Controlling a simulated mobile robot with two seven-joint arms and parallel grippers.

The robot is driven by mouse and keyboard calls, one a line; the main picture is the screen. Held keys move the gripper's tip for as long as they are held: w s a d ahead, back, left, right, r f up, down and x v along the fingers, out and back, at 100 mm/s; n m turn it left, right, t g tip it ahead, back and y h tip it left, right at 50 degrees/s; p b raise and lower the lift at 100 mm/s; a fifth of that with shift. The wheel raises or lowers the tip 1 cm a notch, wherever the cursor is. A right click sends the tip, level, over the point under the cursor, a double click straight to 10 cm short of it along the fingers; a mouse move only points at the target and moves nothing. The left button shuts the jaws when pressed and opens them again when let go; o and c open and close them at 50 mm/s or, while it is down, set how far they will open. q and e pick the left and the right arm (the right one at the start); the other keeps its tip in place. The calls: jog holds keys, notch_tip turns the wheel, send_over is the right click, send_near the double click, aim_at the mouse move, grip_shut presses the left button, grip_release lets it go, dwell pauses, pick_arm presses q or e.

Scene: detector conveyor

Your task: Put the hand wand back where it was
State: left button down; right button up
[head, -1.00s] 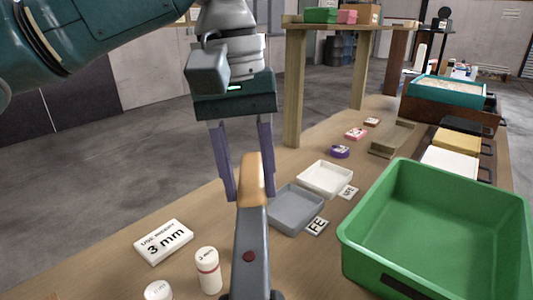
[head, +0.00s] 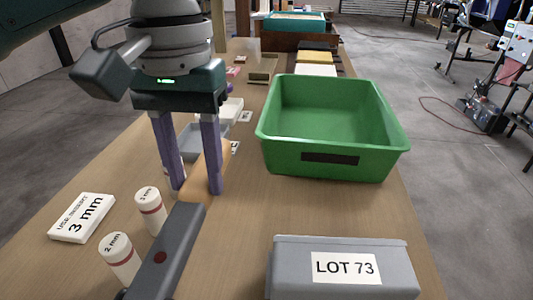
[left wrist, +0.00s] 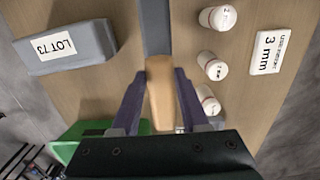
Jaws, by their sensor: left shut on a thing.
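The hand wand has a dark grey body (head: 168,252) with a red button and a tan handle (head: 206,168). My left gripper (head: 196,190) points down and is shut on the tan handle. The left wrist view shows the handle (left wrist: 160,92) between the two purple fingers (left wrist: 160,105), with the grey body (left wrist: 156,28) reaching away. The wand is over the table, right of the white bottles; I cannot tell its height exactly. The wand's lower end is cut off at the head view's bottom edge. My right gripper is not in view.
White bottles (head: 150,210) and a "3 mm" block (head: 82,217) stand to the left. A green bin (head: 335,160) is at the right, and a grey "LOT 73" box (head: 343,252) is in front. The table between wand and box is clear.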

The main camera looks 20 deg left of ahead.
pick_arm(q)
notch_tip(320, 180, down, 12)
jog(key=shift+r+b, duration=0.2)
jog(key=shift+b, duration=0.9)
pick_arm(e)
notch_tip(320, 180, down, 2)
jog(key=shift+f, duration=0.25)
pick_arm(q)
jog(key=shift+c, duration=2.1)
grip_release()
jog(key=r, duration=0.4)
jog(key=r+p, duration=0.1)
jog(key=r, duration=0.3)
jog(key=r+p, duration=0.1)
jog(key=r, duration=0.3)
jog(key=shift+w+a, duration=0.1)
jog(key=shift+w, duration=0.15)
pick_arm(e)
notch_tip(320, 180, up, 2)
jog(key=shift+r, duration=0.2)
